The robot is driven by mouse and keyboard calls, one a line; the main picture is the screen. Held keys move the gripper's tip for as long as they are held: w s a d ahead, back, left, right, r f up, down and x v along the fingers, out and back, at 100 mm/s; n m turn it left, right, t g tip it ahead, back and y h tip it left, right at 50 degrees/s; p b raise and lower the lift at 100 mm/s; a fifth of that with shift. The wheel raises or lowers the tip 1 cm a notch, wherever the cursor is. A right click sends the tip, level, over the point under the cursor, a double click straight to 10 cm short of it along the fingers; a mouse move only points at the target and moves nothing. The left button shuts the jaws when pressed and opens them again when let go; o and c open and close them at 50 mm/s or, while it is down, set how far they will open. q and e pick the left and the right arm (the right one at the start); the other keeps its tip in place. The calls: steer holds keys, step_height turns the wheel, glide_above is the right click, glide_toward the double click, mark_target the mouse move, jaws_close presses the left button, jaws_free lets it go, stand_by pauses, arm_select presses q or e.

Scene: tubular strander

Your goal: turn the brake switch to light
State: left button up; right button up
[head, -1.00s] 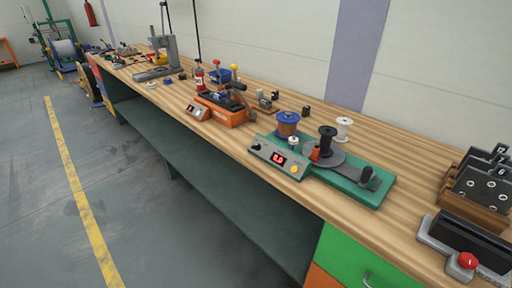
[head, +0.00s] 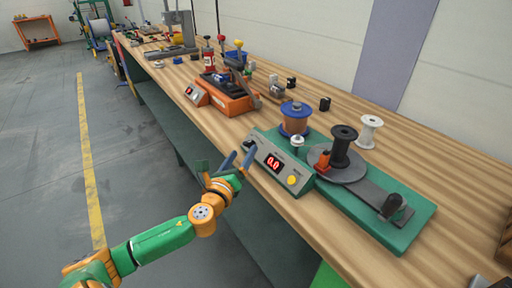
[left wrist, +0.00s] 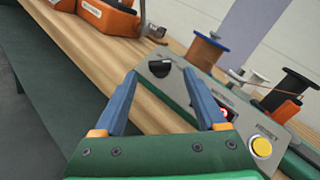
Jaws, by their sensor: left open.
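The winder's grey control panel (head: 280,167) faces the bench's front edge. A black knob (head: 248,146), likely the brake switch, is at its left end. In the left wrist view the knob (left wrist: 160,68) shows between and beyond my fingertips, apart from them. Its setting and label are too small to read. My left gripper (head: 238,160) is open and empty, just in front of the panel's left end. In the left wrist view its two blue fingers (left wrist: 160,76) are spread apart. My right gripper is not in view.
The panel has a red display (head: 273,162) reading 0.0 and a yellow button (head: 292,180). A copper spool (head: 295,122) and a black spool (head: 343,148) stand on the green base (head: 415,228). An orange device (head: 228,98) sits farther left. Bench wood between them is clear.

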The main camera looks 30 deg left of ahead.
mark_target(250, 144)
arm_select(q)
steer(key=x, duration=0.3)
steer(key=shift+w+f, duration=0.1)
steer(key=shift+w, duration=0.3)
steer(key=shift+s, duration=0.1)
steer(key=shift+c, duration=0.9)
jaws_close()
steer(key=shift+d+r+n+y+p, duration=0.1)
steer(key=shift+r+n+y+p, duration=0.2)
steer(key=shift+p, duration=0.45)
steer(key=n+g+y+p, duration=0.1)
steer(key=n+p, duration=0.1)
steer(key=n+g+y+p, duration=0.1)
steer(key=n+g+p, duration=0.1)
steer(key=p, duration=0.1)
steer(key=n+g+y+p, duration=0.1)
steer(key=n+p, duration=0.1)
steer(key=p, duration=0.1)
steer(key=shift+d+r+g, duration=0.3)
steer(key=shift+d+r, duration=0.05)
steer(key=shift+w+n+g+y+p, duration=0.15)
steer(key=shift+n+g+y+p, duration=0.05)
steer(key=shift+n+g+p, duration=0.55)
steer(key=shift+w+n+g+y+p, duration=0.2)
steer(key=shift+n+g+p, duration=0.45)
steer(key=shift+n+p, duration=0.1)
steer(key=shift+f, duration=0.1)
steer(key=shift+o, duration=0.9)
jaws_free()
